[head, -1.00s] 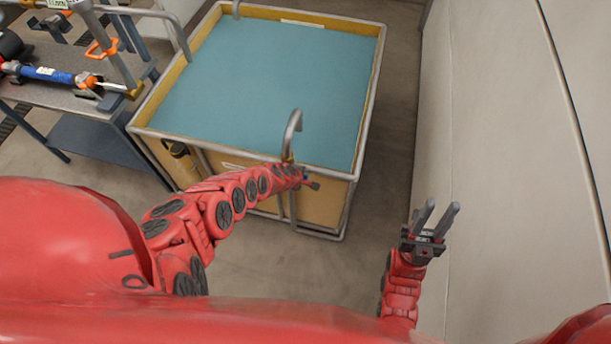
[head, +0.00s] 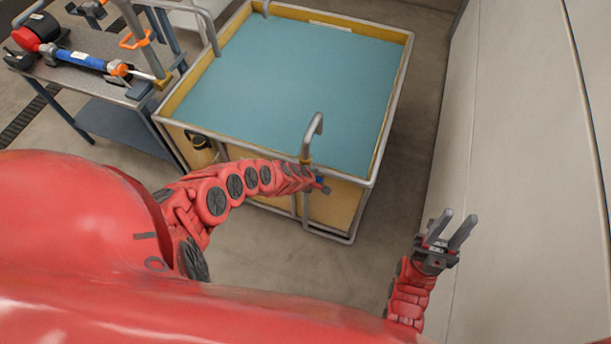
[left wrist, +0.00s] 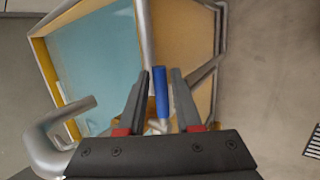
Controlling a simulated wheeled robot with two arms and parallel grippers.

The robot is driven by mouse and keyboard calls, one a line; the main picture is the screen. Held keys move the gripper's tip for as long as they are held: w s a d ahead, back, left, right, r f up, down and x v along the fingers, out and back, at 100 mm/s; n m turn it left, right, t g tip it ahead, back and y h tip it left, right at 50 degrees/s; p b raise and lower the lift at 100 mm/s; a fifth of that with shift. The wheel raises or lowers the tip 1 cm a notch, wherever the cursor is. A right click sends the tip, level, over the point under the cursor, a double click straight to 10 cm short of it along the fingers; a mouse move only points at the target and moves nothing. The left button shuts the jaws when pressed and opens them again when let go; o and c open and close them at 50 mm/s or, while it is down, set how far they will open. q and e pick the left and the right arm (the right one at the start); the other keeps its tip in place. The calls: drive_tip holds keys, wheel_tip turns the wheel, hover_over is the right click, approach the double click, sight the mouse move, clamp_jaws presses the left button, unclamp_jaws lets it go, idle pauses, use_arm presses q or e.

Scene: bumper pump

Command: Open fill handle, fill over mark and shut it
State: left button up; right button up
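The tank (head: 390,95) is a yellow-walled box in a grey pipe frame, filled with blue-green water (head: 290,90). A bent grey pipe (head: 311,135) rises at its near edge; a curved pipe also shows in the left wrist view (left wrist: 45,135). The blue handle (left wrist: 161,92) stands between the fingers of my left gripper (left wrist: 158,72), with a narrow gap on each side. In the head view my left gripper (head: 322,186) is at the near side of the tank, mostly hidden by its arm. My right gripper (head: 459,214) is open and empty. I cannot make out a fill mark.
A grey workbench (head: 75,75) at the upper left holds a blue and red tool (head: 80,60). A pale wall (head: 520,150) runs close along the right. Bare floor lies before the tank.

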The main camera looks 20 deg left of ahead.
use_arm(q)
drive_tip(key=p+v, duration=0.5)
drive_tip(key=v, duration=0.8)
idle(0.8)
